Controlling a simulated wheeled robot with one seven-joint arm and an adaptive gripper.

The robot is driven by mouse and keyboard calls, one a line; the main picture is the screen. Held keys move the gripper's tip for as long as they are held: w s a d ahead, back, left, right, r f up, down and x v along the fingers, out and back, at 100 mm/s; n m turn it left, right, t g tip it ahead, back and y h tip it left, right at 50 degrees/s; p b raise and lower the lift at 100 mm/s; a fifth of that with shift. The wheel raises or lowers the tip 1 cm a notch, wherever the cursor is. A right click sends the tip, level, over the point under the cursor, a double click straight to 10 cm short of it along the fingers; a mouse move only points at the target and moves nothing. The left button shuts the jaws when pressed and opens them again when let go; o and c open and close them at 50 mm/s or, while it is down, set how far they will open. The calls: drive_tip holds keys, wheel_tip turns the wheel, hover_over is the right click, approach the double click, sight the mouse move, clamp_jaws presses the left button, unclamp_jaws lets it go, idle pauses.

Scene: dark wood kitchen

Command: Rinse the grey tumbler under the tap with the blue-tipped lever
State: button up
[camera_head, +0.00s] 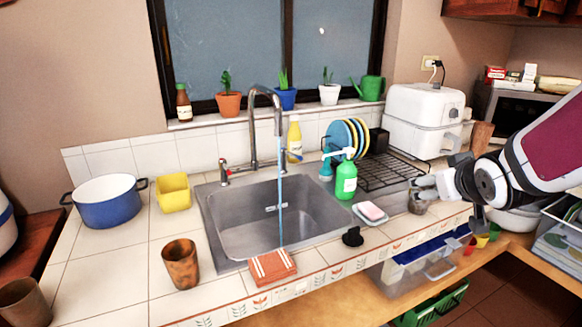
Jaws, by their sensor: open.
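A small greyish tumbler (418,206) stands on the counter right of the sink, near the front edge. My gripper (420,188) is open at its top; the fingers partly hide it, and I cannot tell if they touch it. The tap (254,130) arches over the steel sink (235,238). A thin pale-blue stream of water (281,190) falls from its spout into the sink. A lever with a red tip (228,172) is on the tap's left. A small blue tip (296,156) shows on its right, in front of a yellow bottle.
A green soap bottle (346,182), a soap dish (370,213) and a black stopper (352,237) stand between sink and gripper. A dish rack (385,176) is behind.

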drive_tip(key=w+d+f+t+y+b, duration=0.1)
drive_tip(key=w+d+f+t+b, duration=0.2)
drive_tip(key=w+d+f+b, duration=0.5)
drive_tip(key=t+y+b, duration=0.1)
drive_tip(key=t+b, duration=0.1)
drive_tip(key=t, duration=0.2)
hover_over(420, 209)
drive_tip(key=s, duration=0.2)
drive_tip(key=shift+m, duration=0.3)
drive_tip(key=f, duration=0.5)
drive_tip(key=shift+s+d+f, duration=0.1)
drive_tip(key=shift+d+f, duration=0.15)
drive_tip(key=shift+d, duration=0.05)
drive_tip(key=w, duration=0.2)
drive_tip(key=w+d, duration=0.1)
drive_tip(key=w, duration=0.2)
drive_tip(key=shift+r, duration=0.1)
drive_tip(key=c, duration=1.4)
